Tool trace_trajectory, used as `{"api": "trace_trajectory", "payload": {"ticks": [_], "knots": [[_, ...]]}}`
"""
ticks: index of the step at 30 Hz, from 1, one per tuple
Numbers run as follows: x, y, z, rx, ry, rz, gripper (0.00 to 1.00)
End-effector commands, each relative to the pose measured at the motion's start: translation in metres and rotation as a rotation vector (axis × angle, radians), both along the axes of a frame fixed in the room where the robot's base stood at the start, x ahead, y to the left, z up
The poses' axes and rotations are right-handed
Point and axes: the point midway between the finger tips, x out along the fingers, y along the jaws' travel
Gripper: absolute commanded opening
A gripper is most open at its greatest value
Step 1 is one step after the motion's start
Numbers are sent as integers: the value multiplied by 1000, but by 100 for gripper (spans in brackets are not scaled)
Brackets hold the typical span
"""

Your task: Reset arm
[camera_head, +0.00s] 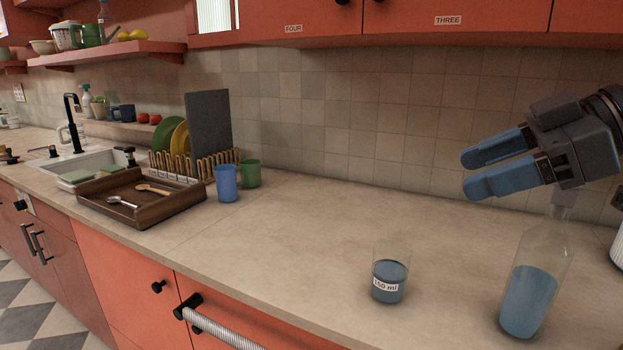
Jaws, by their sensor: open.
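My gripper (469,172) is at the upper right of the head view, above the counter. Its two blue fingers point left and are parted, with nothing between them. Below its body, a clear bottle (531,297) with blue liquid stands upright on the counter. The bottle's neck shows just under the gripper's body; I cannot tell how close they are. A clear glass (390,276) with blue liquid and a "150 ml" label stands upright to the left of the bottle.
A brown wooden tray (150,213) with two spoons sits at the left, beside a blue cup (226,183) and a green cup (250,173). A dish rack (195,166) stands behind. The middle counter (300,240) is clear. Red cabinets (450,22) hang above.

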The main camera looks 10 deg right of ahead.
Motion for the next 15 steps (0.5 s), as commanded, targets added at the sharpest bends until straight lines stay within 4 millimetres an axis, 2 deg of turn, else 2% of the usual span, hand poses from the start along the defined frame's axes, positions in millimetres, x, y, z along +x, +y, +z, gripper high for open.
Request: {"api": "trace_trajectory", "payload": {"ticks": [1,6,11,15], "knots": [[5,13,-3,82,-21,-14,59],[22,38,-10,320,-81,-102,59],[31,54,-25,526,-109,-209,59],[33,62,-46,681,-114,-317,59]]}}
